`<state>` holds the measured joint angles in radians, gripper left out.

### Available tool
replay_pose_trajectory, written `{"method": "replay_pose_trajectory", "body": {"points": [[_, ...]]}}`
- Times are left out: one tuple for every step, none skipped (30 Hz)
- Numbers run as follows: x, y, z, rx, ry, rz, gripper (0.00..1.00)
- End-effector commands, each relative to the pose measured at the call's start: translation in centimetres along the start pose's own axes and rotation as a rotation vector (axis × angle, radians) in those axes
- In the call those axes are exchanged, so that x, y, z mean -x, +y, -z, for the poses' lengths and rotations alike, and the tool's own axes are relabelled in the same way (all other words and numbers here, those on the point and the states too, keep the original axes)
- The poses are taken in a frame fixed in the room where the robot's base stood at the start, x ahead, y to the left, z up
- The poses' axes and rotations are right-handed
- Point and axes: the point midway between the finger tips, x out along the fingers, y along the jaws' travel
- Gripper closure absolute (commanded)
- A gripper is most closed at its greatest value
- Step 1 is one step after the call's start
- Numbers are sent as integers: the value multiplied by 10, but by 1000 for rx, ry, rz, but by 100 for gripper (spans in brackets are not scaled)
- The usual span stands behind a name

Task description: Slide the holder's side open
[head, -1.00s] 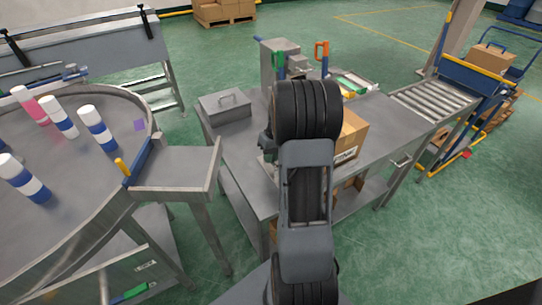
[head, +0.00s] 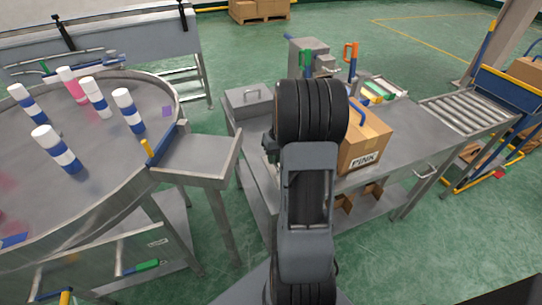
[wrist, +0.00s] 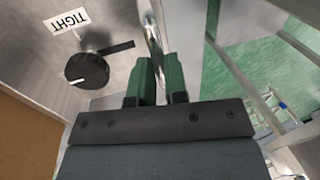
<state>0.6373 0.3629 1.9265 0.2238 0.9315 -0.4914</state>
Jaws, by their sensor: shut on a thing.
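In the wrist view my gripper (wrist: 158,82) shows its green-tipped fingers close together on a thin upright shiny metal piece (wrist: 152,32), which I take for part of the holder's side.
A cardboard box marked PINK (head: 364,140) stands on the steel bench (head: 415,135), right of my arm. A grey lidded box (head: 248,100) is at left. The round table (head: 110,165) with several striped cans is further left. Rollers (head: 465,108) adjoin the bench's right.

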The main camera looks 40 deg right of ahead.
Motion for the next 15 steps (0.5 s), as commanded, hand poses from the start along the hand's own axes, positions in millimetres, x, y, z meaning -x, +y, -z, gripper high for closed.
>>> {"method": "replay_pose_trajectory", "body": {"points": [[1,0,-1,-8,4,5,100],[1,0,-1,-11,4,6,100],[1,0,-1,-14,5,7,100],[1,0,-1,-15,5,7,100],[1,0,-1,-15,5,8,100],[1,0,-1,-15,5,8,100],[1,0,-1,-15,5,9,100],[1,-1,-1,-15,5,9,100],[0,-1,-1,-14,4,9,100],[0,-2,-1,-14,4,10,84],[0,-2,-1,-14,4,10,81],[0,-1,-1,-13,4,9,77],[0,-1,-1,-13,4,9,74],[0,-1,-1,-13,4,9,71],[0,-1,-1,-13,4,8,67]]}}
